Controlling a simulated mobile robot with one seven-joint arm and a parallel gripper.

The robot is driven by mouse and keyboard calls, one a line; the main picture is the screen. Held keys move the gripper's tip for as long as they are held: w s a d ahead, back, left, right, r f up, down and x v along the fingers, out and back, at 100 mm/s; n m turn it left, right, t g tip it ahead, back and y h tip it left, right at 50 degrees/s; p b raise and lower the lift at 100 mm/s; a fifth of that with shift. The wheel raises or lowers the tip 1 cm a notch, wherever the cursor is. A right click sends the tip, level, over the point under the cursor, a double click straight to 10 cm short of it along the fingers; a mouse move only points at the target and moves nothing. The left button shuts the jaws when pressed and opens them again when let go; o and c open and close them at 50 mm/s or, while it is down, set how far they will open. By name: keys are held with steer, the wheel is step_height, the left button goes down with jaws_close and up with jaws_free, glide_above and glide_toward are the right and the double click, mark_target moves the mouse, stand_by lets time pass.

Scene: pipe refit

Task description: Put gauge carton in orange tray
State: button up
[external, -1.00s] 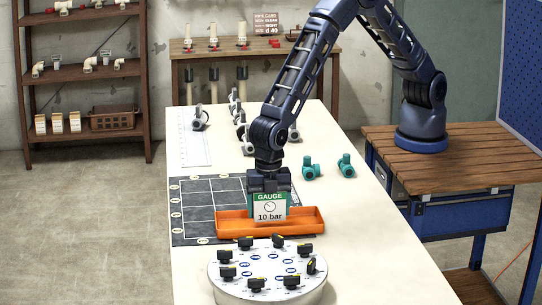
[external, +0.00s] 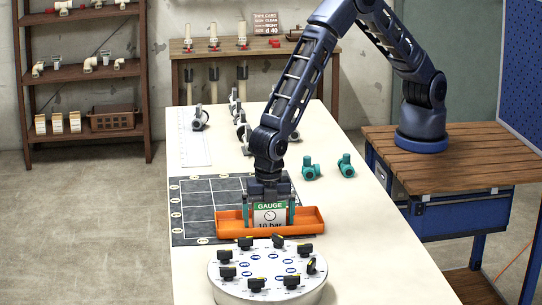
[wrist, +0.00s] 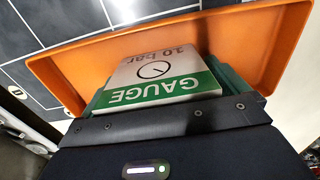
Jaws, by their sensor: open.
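The gauge carton (external: 269,213), white with a green "GAUGE" band and "10 bar" print, stands in the orange tray (external: 309,218). The tray's front wall hides the carton's lower edge in the external view. My gripper (external: 269,204) is directly above the tray, with its teal fingers open on either side of the carton. In the wrist view the carton (wrist: 160,72) lies between the fingers, inside the walls of the tray (wrist: 265,45). Whether the fingers touch the carton's sides cannot be told.
A round white dial board (external: 268,268) with several black knobs stands in front of the tray. A dark grid mat (external: 195,200) lies under and left of it. Teal fittings (external: 311,168) and grey valves (external: 243,130) are farther back. The table's right front is clear.

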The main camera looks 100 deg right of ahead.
step_height(320, 180, up, 11)
steer(key=shift+r, duration=0.6)
steer(key=shift+d+r, duration=0.15)
steer(key=shift+r, duration=0.1)
steer(key=s+d+r+m+t, duration=0.1)
steer(key=s+d+r+m, duration=0.4)
steer(key=d+r, duration=0.8)
steer(key=s+d+r+m+t, duration=0.1)
steer(key=s+d+r+m, duration=0.4)
steer(key=d+r, duration=0.8)
steer(key=s+d+m+t, duration=0.1)
steer(key=s+d+m, duration=0.3)
steer(key=s+d, duration=0.5)
steer(key=s+d+m+t, duration=0.1)
steer(key=s+d+m, duration=0.3)
steer(key=s+d, duration=0.5)
steer(key=s, duration=0.9)
steer(key=shift+d+f+t, duration=0.2)
steer(key=shift+d+t, duration=0.1)
steer(key=shift+d, duration=0.05)
